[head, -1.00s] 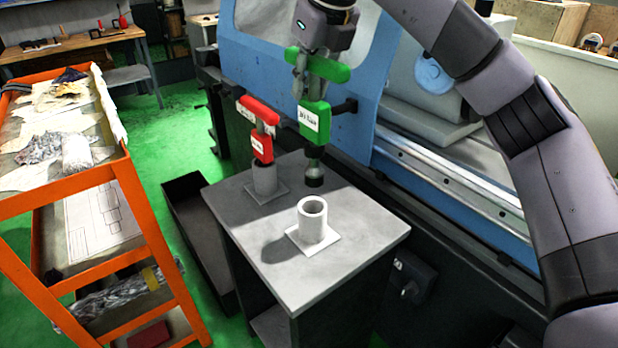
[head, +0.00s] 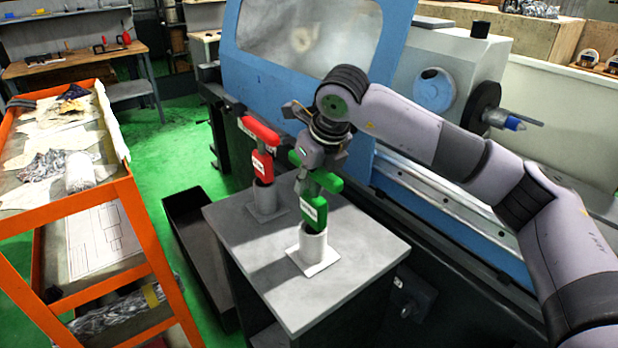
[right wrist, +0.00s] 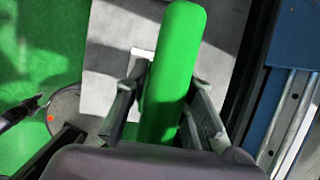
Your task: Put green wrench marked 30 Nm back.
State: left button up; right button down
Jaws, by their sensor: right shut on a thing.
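The green wrench (head: 314,206) with a white label stands upright in the head view, its lower end inside the front grey cylindrical holder (head: 312,243) on the small table. The label's text is too small to read now. In the right wrist view the green handle (right wrist: 172,70) lies between the two fingers. A red wrench (head: 262,165) stands in the rear holder (head: 264,195).
The grey table (head: 350,262) is clear around the holders. An orange shelf cart (head: 150,225) with cloths and a dark open bin (head: 190,225) are at left.

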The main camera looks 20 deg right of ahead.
jog(key=c, duration=1.8)
grip_release()
jog(key=shift+f, duration=0.1)
jog(key=shift+c, duration=0.2)
jog(key=o, duration=0.5)
jog(key=shift+r, duration=0.3)
jog(key=shift+s+r, duration=0.2)
jog(key=shift+r, duration=0.15)
jog(key=b+v, duration=0.1)
jog(key=v, duration=1)
jog(key=shift+b, duration=0.4)
